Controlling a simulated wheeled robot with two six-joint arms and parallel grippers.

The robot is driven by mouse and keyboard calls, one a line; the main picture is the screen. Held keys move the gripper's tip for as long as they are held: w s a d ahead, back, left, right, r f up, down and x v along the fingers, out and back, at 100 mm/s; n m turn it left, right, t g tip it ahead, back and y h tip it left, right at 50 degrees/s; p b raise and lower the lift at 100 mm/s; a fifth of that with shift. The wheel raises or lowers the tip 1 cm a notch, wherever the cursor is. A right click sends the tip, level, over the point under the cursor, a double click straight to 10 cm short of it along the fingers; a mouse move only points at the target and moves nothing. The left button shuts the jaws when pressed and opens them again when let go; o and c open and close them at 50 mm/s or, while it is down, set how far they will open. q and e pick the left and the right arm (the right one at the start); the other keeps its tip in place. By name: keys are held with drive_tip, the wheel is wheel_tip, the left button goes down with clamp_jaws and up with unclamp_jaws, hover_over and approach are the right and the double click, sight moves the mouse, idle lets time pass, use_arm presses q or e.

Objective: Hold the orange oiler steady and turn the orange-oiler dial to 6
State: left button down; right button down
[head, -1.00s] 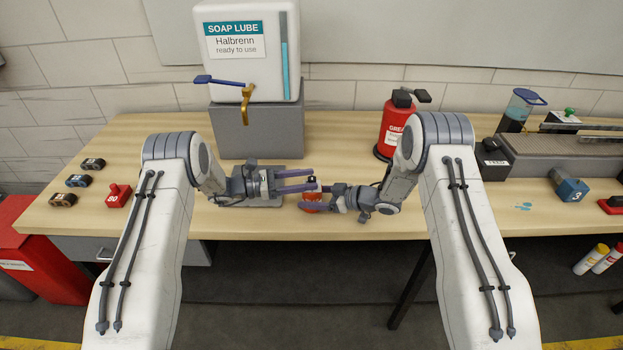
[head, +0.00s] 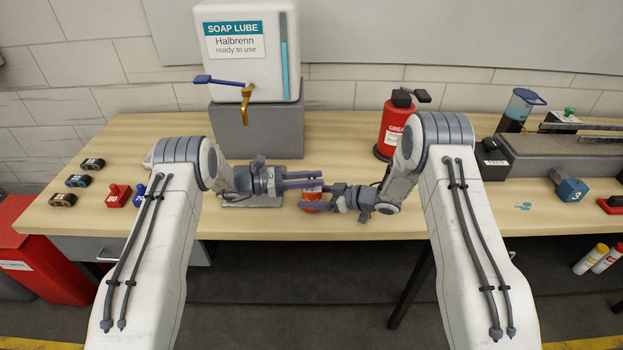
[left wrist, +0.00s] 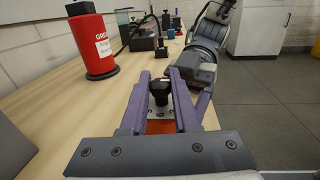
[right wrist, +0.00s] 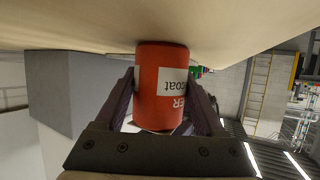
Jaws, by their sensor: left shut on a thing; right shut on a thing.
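The orange oiler (head: 313,196) stands on the table between my grippers, largely hidden by them in the head view. In the right wrist view its orange-red body (right wrist: 158,85), with a white label, sits between my right gripper's fingers. My right gripper (head: 304,206) is shut on that body from the right. My left gripper (head: 324,180) reaches over the oiler's top from the left. In the left wrist view its purple fingers are shut on the black dial (left wrist: 159,90), above a grey plate with small marks. The dial's setting is too small to read.
A red grease can (head: 390,135) stands behind on the right. The soap lube tank (head: 250,60) on its grey block (head: 255,130) stands behind on the left. The table's front edge is close.

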sight(311, 177)
use_arm(q)
drive_tip(key=shift+w+m+g, duration=0.1)
drive_tip(key=shift+m+g, duration=1.6)
drive_tip(key=shift+g, duration=1.3)
drive_tip(key=c, duration=0.6)
unclamp_jaws()
drive_tip(key=shift+c, duration=0.2)
wheel_tip(311, 177, up, 10)
drive_tip(key=shift+r, duration=0.1)
drive_tip(key=shift+a, duration=0.1)
